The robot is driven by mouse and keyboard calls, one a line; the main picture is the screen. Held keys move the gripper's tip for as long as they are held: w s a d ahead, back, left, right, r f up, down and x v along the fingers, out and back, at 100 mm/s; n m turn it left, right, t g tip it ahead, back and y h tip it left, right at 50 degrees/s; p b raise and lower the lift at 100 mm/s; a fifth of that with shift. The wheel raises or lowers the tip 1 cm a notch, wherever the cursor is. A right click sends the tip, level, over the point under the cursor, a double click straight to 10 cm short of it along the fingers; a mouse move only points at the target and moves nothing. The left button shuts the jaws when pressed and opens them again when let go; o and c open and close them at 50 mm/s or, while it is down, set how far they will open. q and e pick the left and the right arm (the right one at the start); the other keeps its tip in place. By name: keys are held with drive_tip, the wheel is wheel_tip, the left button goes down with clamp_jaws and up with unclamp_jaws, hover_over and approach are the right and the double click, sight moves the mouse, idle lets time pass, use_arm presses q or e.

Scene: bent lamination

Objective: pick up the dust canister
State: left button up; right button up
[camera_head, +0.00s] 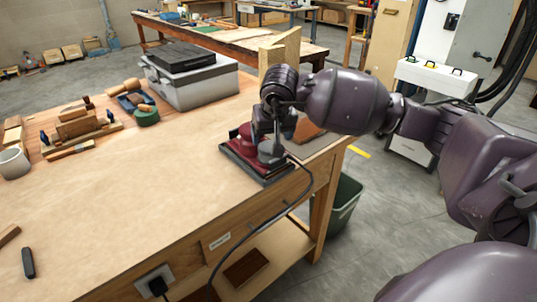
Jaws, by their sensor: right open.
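A red sander (238,146) with a dark flat base sits near the right front corner of the wooden workbench (150,205). A black cord runs from it over the bench edge. My right gripper (271,140) points down right over the sander, its jaws open. A greyish part shows at the gripper's fingertips beside the red body; I cannot tell whether it is the dust canister or a finger. The gripper and wrist hide part of the sander. I cannot tell whether they touch. My left gripper is not in view.
A grey case (190,85) stands behind, with wooden tools and a green-based item (146,117) to its left. An upright wooden piece (280,50) rises behind my wrist. The bench middle is clear.

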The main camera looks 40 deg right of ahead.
sight(269, 146)
drive_tip(key=shift+x, duration=3.1)
drive_tip(key=shift+s+a, duration=0.1)
drive_tip(key=c, duration=0.8)
drive_tip(key=shift+r, duration=0.1)
